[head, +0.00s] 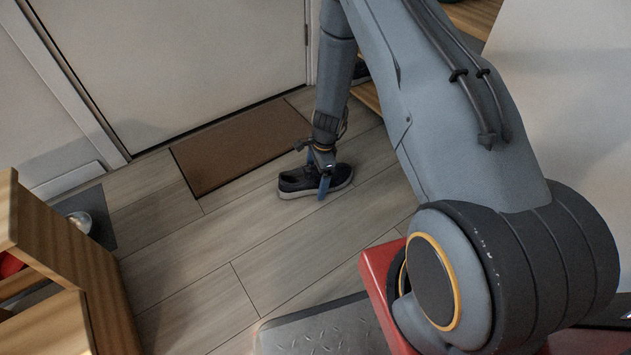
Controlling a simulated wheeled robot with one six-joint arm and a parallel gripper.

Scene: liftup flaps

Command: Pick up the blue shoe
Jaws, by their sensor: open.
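A dark blue, nearly black shoe (297,182) with a pale sole lies on the wood-look floor, just right of the brown doormat's lower edge. My gripper (323,187) reaches down to it from above. One blue finger shows in front of the shoe's near side, around its middle; the other finger is mostly hidden behind the wrist and shoe. The gripper is open with the shoe at its fingers. Whether the fingers touch the shoe cannot be told.
A brown doormat (240,145) lies before a closed white door (180,60). A wooden shelf unit (70,255) stands at the lower left, near a grey mat (95,215) with a metal bowl (80,221). Another dark shoe (361,70) is partly hidden behind my arm. Floor left of the shoe is clear.

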